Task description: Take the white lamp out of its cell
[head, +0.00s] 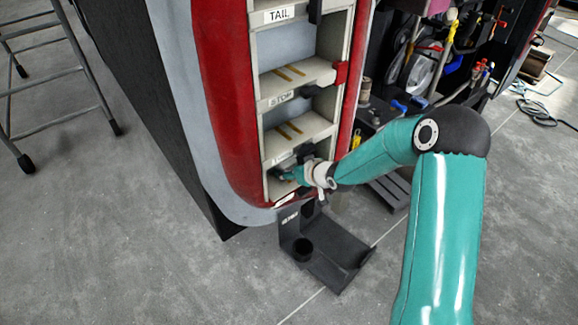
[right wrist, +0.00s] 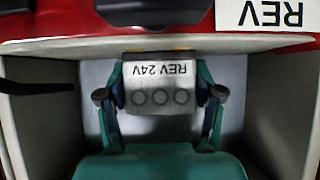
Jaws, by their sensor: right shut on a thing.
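The white lamp (right wrist: 160,84), marked REV 24V, shows in the right wrist view, with its lettering upside down and three round marks on its face. It is within the walls of its cell (right wrist: 265,85). My right gripper (right wrist: 161,97) is shut on the lamp, one finger on each side of it. In the head view my right gripper (head: 296,176) reaches into the lowest visible cell of the light column (head: 345,75); the lamp is hard to make out there. My left gripper is not in view.
Cells above, labelled TAIL (head: 279,15) and STOP (head: 282,98), show yellow strips inside. A black bracket stand (head: 335,258) is on the floor below the column. A ladder (head: 60,70) stands at left. Equipment (head: 420,75) crowds the right of the column. Open floor lies in front.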

